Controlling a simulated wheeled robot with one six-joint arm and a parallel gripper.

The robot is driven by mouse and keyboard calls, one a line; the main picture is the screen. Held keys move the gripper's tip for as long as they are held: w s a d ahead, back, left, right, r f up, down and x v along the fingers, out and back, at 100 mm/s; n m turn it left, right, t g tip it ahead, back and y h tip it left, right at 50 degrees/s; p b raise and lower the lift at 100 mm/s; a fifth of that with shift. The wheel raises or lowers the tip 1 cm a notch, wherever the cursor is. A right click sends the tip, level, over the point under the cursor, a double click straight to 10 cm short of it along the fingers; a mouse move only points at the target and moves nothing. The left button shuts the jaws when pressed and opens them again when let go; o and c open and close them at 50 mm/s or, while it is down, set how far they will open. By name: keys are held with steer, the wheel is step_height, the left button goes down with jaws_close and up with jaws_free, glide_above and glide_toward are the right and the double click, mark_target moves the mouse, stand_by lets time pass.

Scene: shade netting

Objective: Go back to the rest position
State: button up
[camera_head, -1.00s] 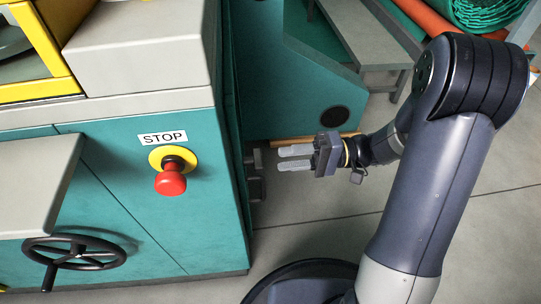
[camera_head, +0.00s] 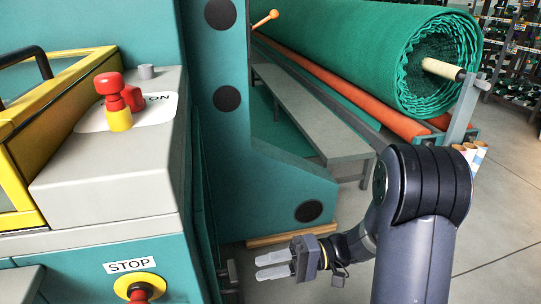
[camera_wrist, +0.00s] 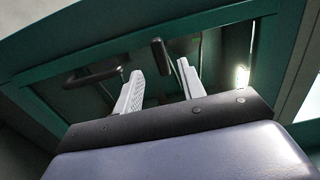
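My gripper (camera_head: 274,265) is in the lower middle of the head view, its two pale fingers pointing left toward the side of the teal machine. The fingers are apart with nothing between them. In the wrist view my gripper (camera_wrist: 161,88) also shows two spread, empty fingers. Behind them is a dark green framed panel (camera_wrist: 75,48) with a black handle (camera_wrist: 95,76). My arm is bent, its elbow at the right of the head view.
The machine carries a red stop button (camera_head: 141,292) under a STOP label, and a red and yellow control (camera_head: 118,105) on its grey top. A green netting roll (camera_head: 370,50), orange rail (camera_head: 345,95) and grey bench (camera_head: 310,115) lie behind.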

mark_target(233, 272)
steer(key=b+x, duration=0.1)
steer(key=x, duration=0.6)
steer(key=shift+a, duration=0.35)
